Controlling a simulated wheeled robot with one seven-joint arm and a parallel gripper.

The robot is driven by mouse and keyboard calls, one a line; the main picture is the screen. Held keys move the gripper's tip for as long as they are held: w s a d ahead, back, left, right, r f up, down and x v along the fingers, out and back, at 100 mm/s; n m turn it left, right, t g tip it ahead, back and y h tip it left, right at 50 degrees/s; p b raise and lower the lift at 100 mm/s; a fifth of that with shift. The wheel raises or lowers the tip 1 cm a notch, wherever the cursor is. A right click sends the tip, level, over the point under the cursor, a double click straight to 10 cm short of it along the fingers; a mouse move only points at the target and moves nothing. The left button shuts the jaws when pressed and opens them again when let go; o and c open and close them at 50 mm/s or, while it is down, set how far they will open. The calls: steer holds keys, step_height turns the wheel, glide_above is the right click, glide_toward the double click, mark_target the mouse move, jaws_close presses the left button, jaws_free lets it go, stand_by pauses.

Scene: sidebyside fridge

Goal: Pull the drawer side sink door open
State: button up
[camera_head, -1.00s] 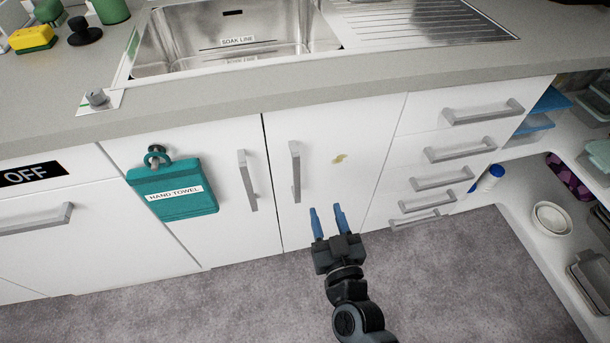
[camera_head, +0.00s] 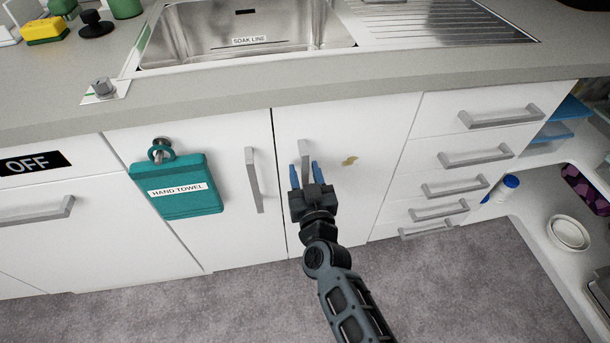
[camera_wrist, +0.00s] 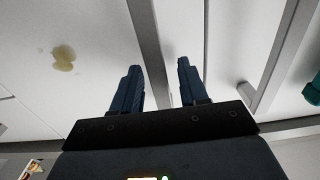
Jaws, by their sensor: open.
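The drawer side sink door (camera_head: 355,135) is white and shut, with a brownish stain, next to the drawer stack. Its grey vertical bar handle (camera_head: 305,150) is near its left edge. My gripper (camera_head: 304,166) is open, its blue fingers pointing at this handle, one on either side of it in the picture. In the wrist view the handle (camera_wrist: 148,40) runs down between the two fingertips (camera_wrist: 157,64). I cannot tell whether the fingers touch it. The handle's lower part is hidden behind my gripper in the head view.
The other sink door (camera_head: 225,140), left of the seam, is shut, with its own handle (camera_head: 254,180) and a teal hand towel holder (camera_head: 178,188). Several shut drawers (camera_head: 455,170) stand to the right, then open shelves. The sink (camera_head: 240,35) is above. The grey floor (camera_head: 200,305) in front is clear.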

steer(key=shift+c, duration=0.2)
jaws_close()
stand_by(0.5)
